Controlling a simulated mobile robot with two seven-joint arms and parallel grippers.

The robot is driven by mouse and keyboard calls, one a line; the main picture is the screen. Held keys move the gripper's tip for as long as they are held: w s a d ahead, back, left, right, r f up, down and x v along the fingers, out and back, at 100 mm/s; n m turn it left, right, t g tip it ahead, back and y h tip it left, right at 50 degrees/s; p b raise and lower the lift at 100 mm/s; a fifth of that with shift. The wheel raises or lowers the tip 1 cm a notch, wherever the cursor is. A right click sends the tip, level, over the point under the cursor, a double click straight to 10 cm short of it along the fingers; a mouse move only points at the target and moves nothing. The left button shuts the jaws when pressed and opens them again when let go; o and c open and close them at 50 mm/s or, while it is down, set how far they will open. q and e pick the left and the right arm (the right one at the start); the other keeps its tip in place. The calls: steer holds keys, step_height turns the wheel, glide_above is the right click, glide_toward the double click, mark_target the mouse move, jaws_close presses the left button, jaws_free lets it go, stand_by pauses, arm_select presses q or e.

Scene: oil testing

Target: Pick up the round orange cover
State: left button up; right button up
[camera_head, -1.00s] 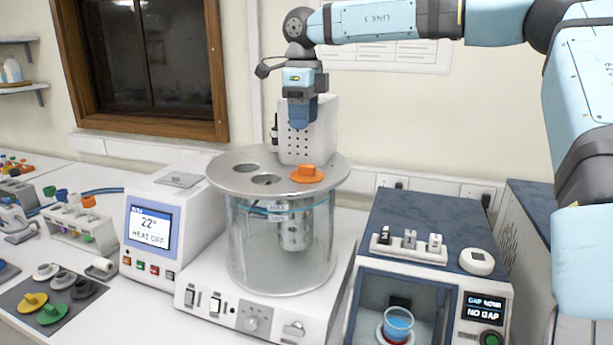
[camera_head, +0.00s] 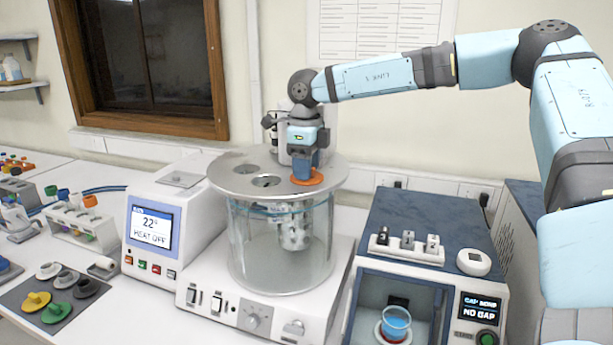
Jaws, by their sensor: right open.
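The round orange cover (camera_head: 317,181) lies on the round metal lid (camera_head: 228,180) of the glass bath, toward its right side. My right gripper (camera_head: 304,177) points straight down over the cover. Its blue fingers are open, with the tips at the cover's raised handle, which they hide. I cannot tell whether the fingers touch it. My left gripper is not in view.
The lid has open holes left of the cover. A white motor housing (camera_head: 328,130) stands close behind my right gripper. A heater box with a display (camera_head: 151,225) stands left; a blue-topped tester (camera_head: 430,290) stands right.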

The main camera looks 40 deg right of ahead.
jaws_close()
steer(key=shift+r, duration=0.15)
